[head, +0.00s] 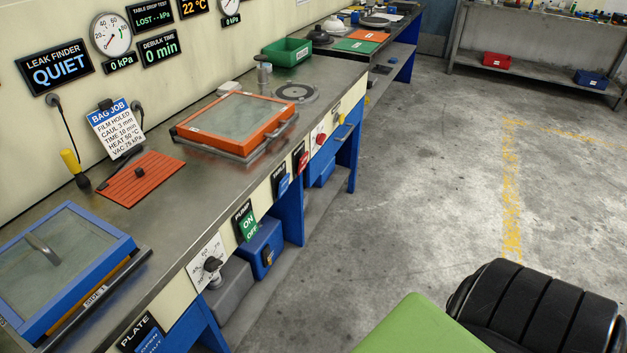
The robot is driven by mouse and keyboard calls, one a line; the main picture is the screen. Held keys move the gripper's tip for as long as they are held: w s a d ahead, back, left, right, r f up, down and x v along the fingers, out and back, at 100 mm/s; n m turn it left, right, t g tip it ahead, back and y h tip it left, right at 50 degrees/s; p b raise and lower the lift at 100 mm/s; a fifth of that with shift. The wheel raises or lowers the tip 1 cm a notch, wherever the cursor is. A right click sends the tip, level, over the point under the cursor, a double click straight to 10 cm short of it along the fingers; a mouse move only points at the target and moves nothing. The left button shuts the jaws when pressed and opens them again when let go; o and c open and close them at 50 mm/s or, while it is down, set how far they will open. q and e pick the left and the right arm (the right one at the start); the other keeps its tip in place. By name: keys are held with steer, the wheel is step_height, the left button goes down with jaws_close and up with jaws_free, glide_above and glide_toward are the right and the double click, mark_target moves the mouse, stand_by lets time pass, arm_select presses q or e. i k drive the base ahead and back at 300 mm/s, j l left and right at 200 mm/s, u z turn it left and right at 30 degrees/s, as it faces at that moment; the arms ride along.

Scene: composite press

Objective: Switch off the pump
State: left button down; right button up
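The pump switch (247,224) is on the front face of the bench, under a black PUMP label (243,208). It is green, with ON above and OFF below; I cannot tell which half is pressed in. A blue box (262,246) stands under the bench just below it and may be the pump. The pressure gauge (111,34) on the wall has a 0 kPa readout (121,65) below it. Neither of my grippers is in view, so nothing of mine is seen near the switch.
A dial (209,271) is left of the switch; blue and red switches (283,184) are to its right. A blue-framed plate (66,262) and an orange-framed one (236,122) lie on the bench (190,205). The grey floor (420,190) beside it is largely clear.

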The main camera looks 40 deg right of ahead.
mark_target(248, 225)
steer(key=z, duration=0.85)
